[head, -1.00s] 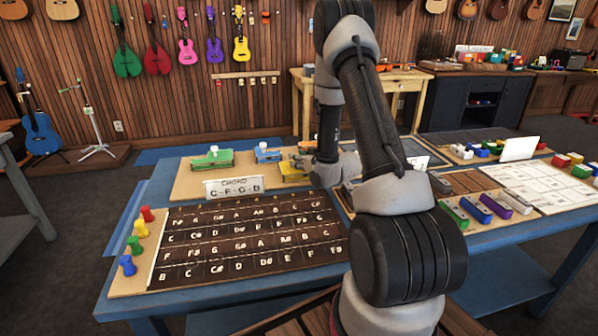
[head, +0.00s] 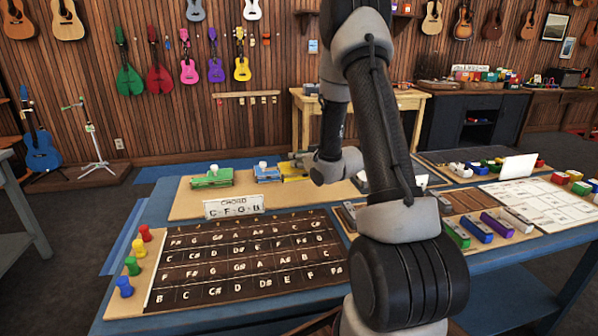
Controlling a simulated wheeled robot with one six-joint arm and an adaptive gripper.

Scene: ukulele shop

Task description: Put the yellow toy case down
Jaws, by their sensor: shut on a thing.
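The yellow toy case (head: 293,173) is at the back of the tan board (head: 188,205), right of the blue toy case (head: 266,174) and the green toy case (head: 212,178). It is in line with them and very close to the blue one. My gripper (head: 303,161) is shut on the yellow case from its right side. My wrist hides the right part of the case and most of the fingers. I cannot tell whether the case touches the board.
A chord sign (head: 234,206) stands on the board in front of the cases. A dark note-grid board (head: 240,258) lies nearer, with coloured pegs (head: 133,265) at its left. Several coloured blocks (head: 478,229) lie to the right. My arm covers the table's middle.

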